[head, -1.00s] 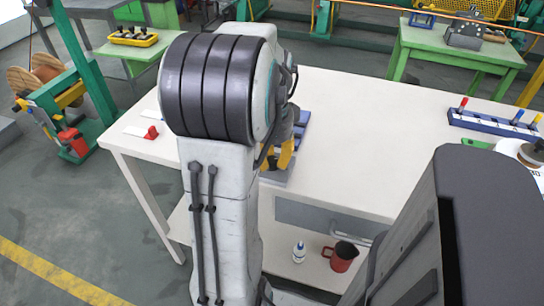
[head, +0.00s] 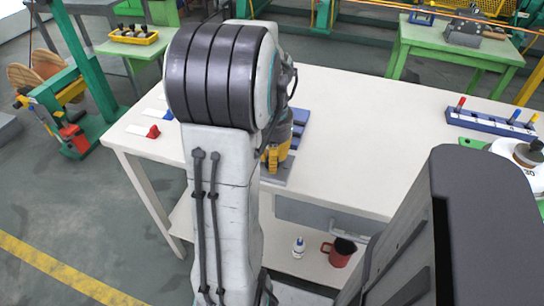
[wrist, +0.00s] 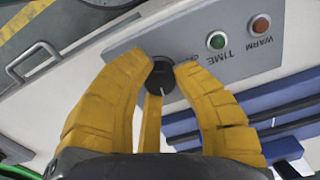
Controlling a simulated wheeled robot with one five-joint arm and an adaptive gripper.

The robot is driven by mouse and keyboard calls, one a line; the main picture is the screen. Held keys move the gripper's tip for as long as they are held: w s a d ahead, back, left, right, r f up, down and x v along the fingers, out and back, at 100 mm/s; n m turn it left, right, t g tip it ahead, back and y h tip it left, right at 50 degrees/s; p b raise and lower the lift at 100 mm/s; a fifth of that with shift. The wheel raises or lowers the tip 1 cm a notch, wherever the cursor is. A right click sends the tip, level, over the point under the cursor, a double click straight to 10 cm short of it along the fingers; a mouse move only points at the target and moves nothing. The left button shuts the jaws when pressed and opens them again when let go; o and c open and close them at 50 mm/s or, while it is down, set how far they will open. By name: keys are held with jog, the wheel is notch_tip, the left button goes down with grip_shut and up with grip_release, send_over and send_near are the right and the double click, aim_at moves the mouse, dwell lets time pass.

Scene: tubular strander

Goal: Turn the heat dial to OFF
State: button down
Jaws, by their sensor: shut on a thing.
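A black dial (wrist: 161,79) with a thin white pointer mark sits on a grey control panel (wrist: 150,40) in the wrist view. The mark points towards the bottom of the picture. The yellow fingers of my gripper (wrist: 163,67) are shut on the dial, one on each side, with another behind it. Dial markings are hidden or unreadable. In the head view, my gripper (head: 275,158) reaches down to the panel (head: 283,172) at the white table's front edge; my arm hides much of it, and the dial cannot be made out.
The panel has a green lamp (wrist: 217,41) marked TIME and a red lamp (wrist: 261,25) marked WARM. A slotted blue unit (wrist: 250,103) adjoins it. The white table (head: 370,130) is clear in the middle; a blue rack (head: 490,121) stands right.

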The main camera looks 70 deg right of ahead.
jog(key=n, duration=0.4)
jog(key=shift+a+n+p, duration=0.1)
jog(key=shift+n+p, duration=0.2)
jog(key=n, duration=0.5)
jog(key=shift+f+n, duration=0.1)
jog(key=shift+n, duration=0.2)
jog(key=n+p, duration=0.1)
jog(key=n, duration=0.8)
jog(key=shift+n, duration=0.4)
jog(key=c, duration=0.9)
grip_release()
jog(key=shift+c, duration=0.2)
jog(key=shift+r, duration=0.2)
